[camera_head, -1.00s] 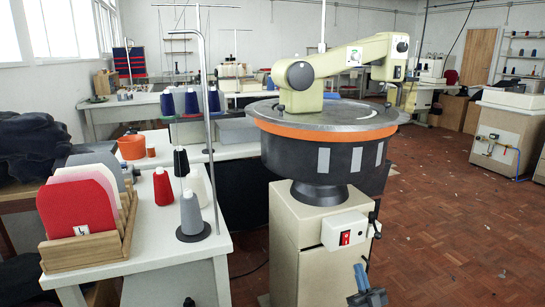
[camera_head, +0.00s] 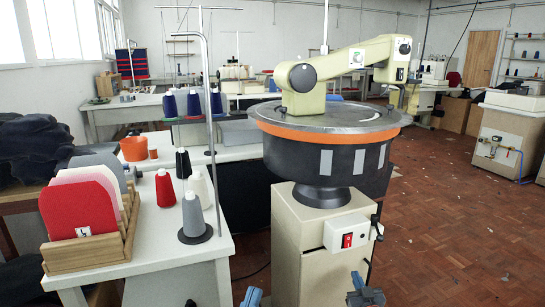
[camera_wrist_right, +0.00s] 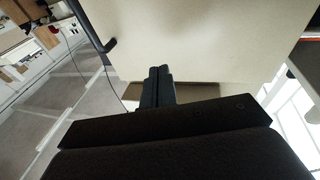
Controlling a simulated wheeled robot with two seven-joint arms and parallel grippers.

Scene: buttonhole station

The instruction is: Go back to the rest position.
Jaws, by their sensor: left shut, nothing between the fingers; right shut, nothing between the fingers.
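My left gripper (camera_head: 252,296) shows at the bottom edge of the head view as a blue piece, low in front of the machine's pedestal; most of it is cut off. My right gripper (camera_head: 357,281) is at the bottom, right of it, also low by the pedestal and partly cut off. In the right wrist view, the right gripper's dark fingers (camera_wrist_right: 158,84) lie together with nothing between them, in front of a cream panel. Both grippers are shut and empty.
The machine with a round bed (camera_head: 325,118) stands on a cream pedestal (camera_head: 300,240) close ahead. A table (camera_head: 165,245) at left carries thread cones (camera_head: 165,188) and a wooden rack (camera_head: 95,250) of fabric pieces. Open floor (camera_head: 460,210) lies to the right.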

